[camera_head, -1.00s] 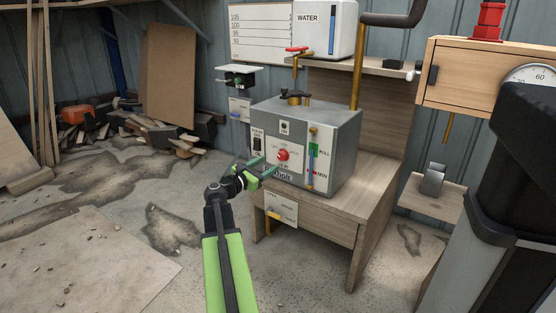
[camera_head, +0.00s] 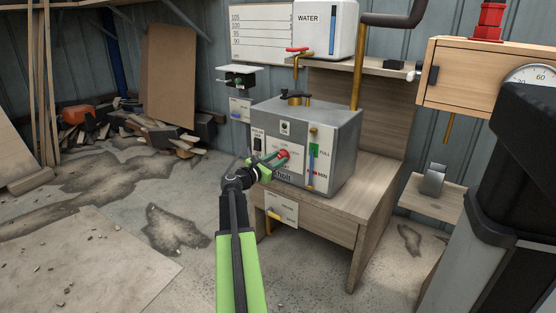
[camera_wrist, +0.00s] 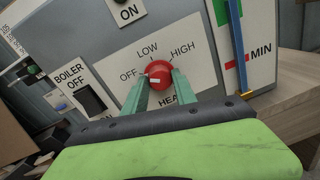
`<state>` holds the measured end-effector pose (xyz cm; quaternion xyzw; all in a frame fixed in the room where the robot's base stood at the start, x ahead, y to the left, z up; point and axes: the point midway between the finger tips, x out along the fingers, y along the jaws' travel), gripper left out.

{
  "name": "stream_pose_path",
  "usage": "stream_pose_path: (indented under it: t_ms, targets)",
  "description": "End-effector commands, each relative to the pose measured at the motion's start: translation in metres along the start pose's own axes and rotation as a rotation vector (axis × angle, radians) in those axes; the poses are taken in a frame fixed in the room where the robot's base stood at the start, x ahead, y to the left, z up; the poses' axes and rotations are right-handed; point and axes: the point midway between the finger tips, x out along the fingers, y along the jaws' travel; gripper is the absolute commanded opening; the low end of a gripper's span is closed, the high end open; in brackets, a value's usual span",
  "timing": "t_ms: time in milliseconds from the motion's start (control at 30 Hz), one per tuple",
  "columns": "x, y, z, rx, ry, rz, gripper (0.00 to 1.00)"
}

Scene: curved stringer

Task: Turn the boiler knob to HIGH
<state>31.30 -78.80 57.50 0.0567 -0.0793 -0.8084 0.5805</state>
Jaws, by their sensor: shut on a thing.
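The red boiler knob (camera_wrist: 157,71) sits on a white plate marked OFF, LOW and HIGH, on the front of the grey metal boiler (camera_head: 335,125). In the head view the knob (camera_head: 284,155) shows at the boiler's front. My gripper (camera_wrist: 160,80) has one green finger on each side of the knob and is shut on it. In the head view my gripper (camera_head: 276,159) reaches the knob from the lower left. The white mark on the knob is small, and I cannot tell for sure which label it points at.
A black switch marked BOILER OFF (camera_wrist: 89,100) is left of the knob. A brass-ended level gauge (camera_head: 310,165) with FULL and MIN marks is to its right. The boiler stands on a wooden bench (camera_head: 345,215). A red-handled tap (camera_head: 297,50) hangs above.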

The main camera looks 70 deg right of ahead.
Motion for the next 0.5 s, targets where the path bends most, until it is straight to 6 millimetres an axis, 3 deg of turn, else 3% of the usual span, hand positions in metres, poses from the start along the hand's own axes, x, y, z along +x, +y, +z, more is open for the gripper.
stream_pose_path:
  t_ms: [100, 500]
  targets:
    - [0.0002, -0.0015, 0.0001, 0.0, 0.0, -0.004, 0.0]
    - [-0.0012, -0.0011, 0.0003, 0.057, 0.004, -0.005, 0.0]
